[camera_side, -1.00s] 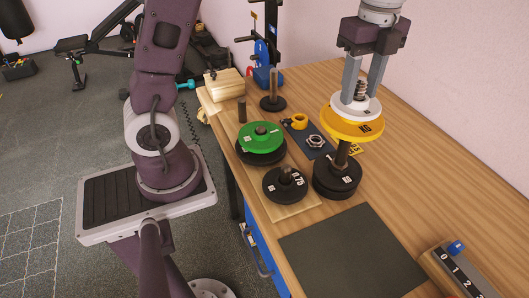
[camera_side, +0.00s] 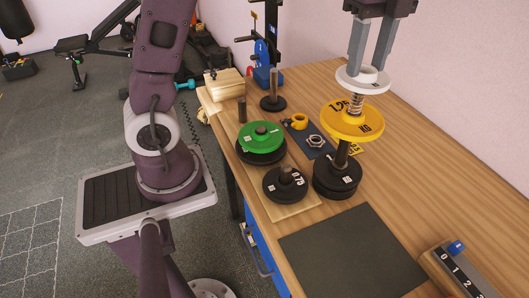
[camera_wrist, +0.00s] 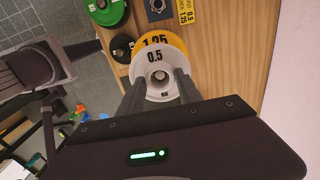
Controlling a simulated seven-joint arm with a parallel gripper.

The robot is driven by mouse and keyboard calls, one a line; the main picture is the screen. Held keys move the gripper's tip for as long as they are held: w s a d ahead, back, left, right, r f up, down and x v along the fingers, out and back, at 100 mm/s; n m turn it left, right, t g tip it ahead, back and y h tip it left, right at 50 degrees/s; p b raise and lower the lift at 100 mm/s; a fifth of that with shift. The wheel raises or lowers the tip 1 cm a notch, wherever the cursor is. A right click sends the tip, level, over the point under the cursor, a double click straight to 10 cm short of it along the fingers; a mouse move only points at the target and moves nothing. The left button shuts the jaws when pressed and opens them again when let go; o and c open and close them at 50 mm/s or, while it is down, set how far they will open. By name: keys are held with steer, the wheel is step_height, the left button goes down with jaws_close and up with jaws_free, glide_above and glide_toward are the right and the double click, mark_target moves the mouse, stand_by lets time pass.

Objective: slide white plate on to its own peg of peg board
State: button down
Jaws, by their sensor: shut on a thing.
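The white plate (camera_side: 352,82), marked 0.5 in the wrist view (camera_wrist: 154,91), is gripped by its raised hub. My gripper (camera_side: 367,66) is shut on it and holds it roughly level above the yellow 1.25 plate (camera_side: 335,123). A post with a spring (camera_side: 355,104) rises between the two plates; whether its tip is still inside the white plate is hidden. The wooden peg board (camera_side: 302,209) lies at the table's left. It has a bare short peg (camera_side: 242,110) at the far end, a green plate (camera_side: 261,134) over a black one in the middle, and a black 0.75 plate (camera_side: 285,184) at the near end.
Black plates (camera_side: 337,178) sit at the foot of the post. A blue tray with a nut (camera_side: 316,141) and yellow ring lies between post and board. A black-based stand (camera_side: 272,102) rises behind. A dark mat (camera_side: 352,252) is clear in front.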

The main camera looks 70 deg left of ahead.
steer(key=shift+r, duration=2.4)
steer(key=shift+r, duration=0.35)
step_height(320, 180, up, 5)
steer(key=s+a, duration=0.2)
steer(key=s, duration=1.1)
step_height(320, 180, down, 20)
steer(key=shift+a, duration=0.25)
steer(key=shift+f, duration=0.15)
steer(key=shift+f, duration=3.4)
